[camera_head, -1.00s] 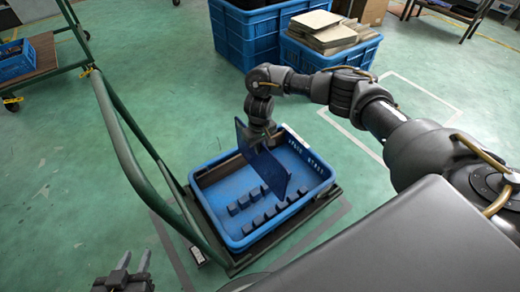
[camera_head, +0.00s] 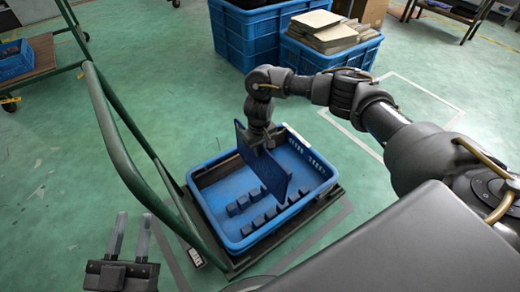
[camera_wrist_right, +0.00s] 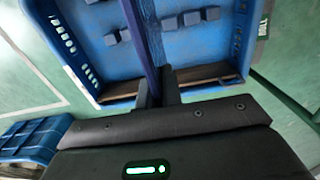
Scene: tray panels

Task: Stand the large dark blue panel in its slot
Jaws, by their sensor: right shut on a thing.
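The large dark blue panel (camera_head: 270,170) is upright and slightly slanted, over the inside of the blue tray (camera_head: 322,197). My right gripper (camera_head: 262,143) is shut on the panel's upper edge. In the right wrist view the panel (camera_wrist_right: 148,30) runs edge-on away from between the fingers (camera_wrist_right: 157,88). Rows of small dark blue blocks (camera_head: 244,201) stand on the tray floor, with gaps between them. The panel's lower edge is near the blocks; I cannot tell whether it sits in a slot. My left gripper (camera_head: 131,217) is open and empty, left of the tray.
The tray rests on a dark cart with a green tubular handle (camera_head: 118,150) along its left side. A brown strip (camera_head: 215,172) lies inside the tray's far left end. Blue crates (camera_head: 240,40) and stacked cardboard (camera_head: 325,30) stand behind. Green floor is free around the cart.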

